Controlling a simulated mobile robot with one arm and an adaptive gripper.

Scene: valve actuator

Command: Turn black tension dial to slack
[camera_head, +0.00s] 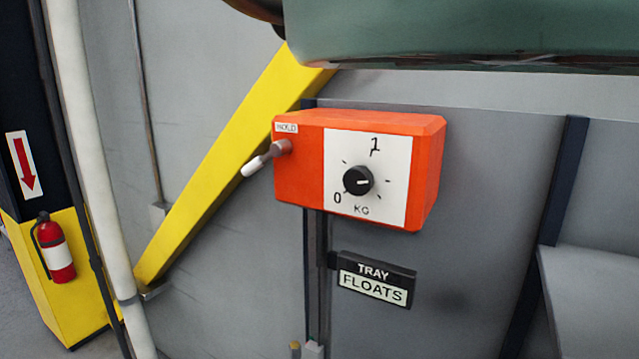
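The black tension dial (358,181) is a round knob on the white scale plate (395,190) of an orange box (300,180) mounted on the grey wall. The plate carries a "1" at the top, a "0" at lower left, "KG" below and small tick marks around the knob. A pale pointer mark shows on the knob's face, pointing roughly right, between "1" and the lower right ticks. No label reading slack shows. My gripper is not in view.
A lever (264,160) with a white tip sticks out left of the box under a "HOLD" label. A "TRAY FLOATS" sign (373,281) sits below. A green body (450,35) overhangs above. A yellow brace (225,165) and fire extinguisher (56,248) are left.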

